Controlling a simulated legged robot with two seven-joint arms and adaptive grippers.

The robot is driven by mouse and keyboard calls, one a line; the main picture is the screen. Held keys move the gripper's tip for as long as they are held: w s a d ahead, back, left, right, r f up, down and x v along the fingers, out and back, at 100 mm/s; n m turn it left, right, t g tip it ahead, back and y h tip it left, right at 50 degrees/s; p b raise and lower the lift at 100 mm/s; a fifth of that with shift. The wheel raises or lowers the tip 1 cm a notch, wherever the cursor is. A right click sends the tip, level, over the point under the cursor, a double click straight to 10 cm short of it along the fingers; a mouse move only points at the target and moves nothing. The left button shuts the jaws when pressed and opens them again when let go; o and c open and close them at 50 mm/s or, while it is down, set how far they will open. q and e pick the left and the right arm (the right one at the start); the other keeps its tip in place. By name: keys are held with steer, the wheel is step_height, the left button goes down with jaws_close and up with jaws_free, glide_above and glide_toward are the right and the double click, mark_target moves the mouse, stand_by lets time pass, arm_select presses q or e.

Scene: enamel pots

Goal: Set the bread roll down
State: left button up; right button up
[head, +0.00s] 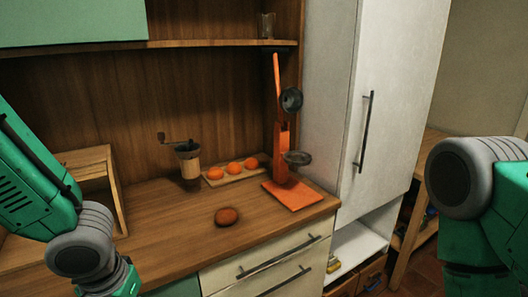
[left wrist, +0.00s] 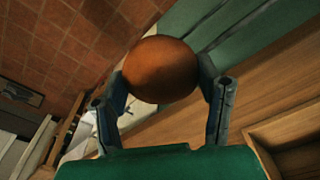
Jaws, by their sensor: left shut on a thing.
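My left gripper (left wrist: 165,108) is shut on a round brown bread roll (left wrist: 160,70) in the left wrist view, with a finger on either side of it. Behind the roll there are floor tiles and a green cabinet front, so it appears to be held in front of the counter. In the head view my left arm comes in at the lower left and its fingers are below the frame. A similar brown roll-like thing (head: 227,216) lies on the wooden counter (head: 165,235), apart from any gripper. My right gripper is outside both views; only its arm shows at the right.
An orange press (head: 281,155) stands at the counter's right end. Several orange fruits (head: 234,167) sit on a small board (head: 217,182) beside a hand grinder (head: 188,160). A wooden box (head: 90,165) stands at the left. The front middle of the counter is mostly clear.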

arm_select(q)
step_height(320, 180, down, 6)
steer(key=shift+d+r+b, duration=0.1)
steer(key=shift+r+b, duration=0.15)
steer(key=shift+b, duration=0.6)
steer(key=shift+r, duration=0.1)
